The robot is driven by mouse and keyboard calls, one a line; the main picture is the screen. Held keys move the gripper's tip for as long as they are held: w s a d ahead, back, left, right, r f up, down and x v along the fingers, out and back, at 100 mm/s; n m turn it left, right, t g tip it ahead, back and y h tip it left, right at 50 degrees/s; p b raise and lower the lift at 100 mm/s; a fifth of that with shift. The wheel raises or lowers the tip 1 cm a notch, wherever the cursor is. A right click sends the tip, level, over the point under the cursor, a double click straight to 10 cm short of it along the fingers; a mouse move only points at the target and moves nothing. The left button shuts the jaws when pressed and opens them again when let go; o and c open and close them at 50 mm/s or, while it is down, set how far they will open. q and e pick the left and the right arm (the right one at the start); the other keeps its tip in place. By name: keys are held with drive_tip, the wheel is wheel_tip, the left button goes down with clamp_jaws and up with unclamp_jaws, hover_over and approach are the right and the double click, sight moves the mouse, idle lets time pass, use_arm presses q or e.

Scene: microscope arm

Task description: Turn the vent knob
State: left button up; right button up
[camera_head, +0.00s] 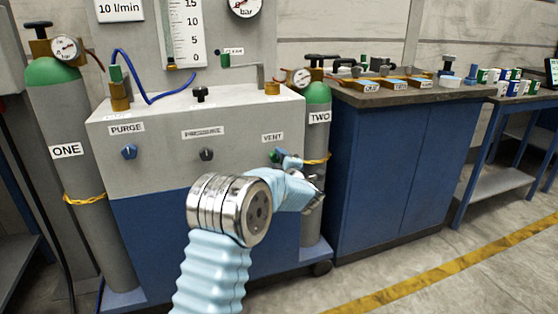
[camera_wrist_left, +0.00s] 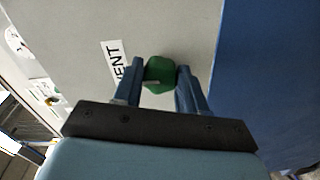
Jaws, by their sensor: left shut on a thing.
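The green vent knob (camera_wrist_left: 158,73) sits on the grey front panel beside the VENT label (camera_wrist_left: 118,62). In the head view the knob (camera_head: 275,155) shows partly, below the VENT label (camera_head: 272,137), with my arm and gripper covering much of the area. My left gripper (camera_wrist_left: 156,75) is shut on the vent knob, with one blue finger on each side of it. The left gripper (camera_head: 283,156) also shows at the panel's right side in the head view. My right gripper is not in view.
The blue purge knob (camera_head: 129,152) and dark pressure knob (camera_head: 206,154) are on the same panel, left of the vent. Cylinder TWO (camera_head: 317,150) stands close at the right, and cylinder ONE (camera_head: 75,150) at the left. A blue cabinet (camera_head: 390,170) stands farther right.

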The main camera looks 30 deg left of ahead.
use_arm(q)
drive_tip(key=shift+f, duration=0.1)
drive_tip(key=o, duration=1.1)
drive_tip(key=shift+c, duration=0.2)
drive_tip(key=shift+d, duration=0.1)
drive_tip(key=b+v, duration=0.1)
drive_tip(key=v, duration=1.2)
drive_tip(key=shift+s+d, duration=0.2)
drive_tip(key=shift+s, duration=0.05)
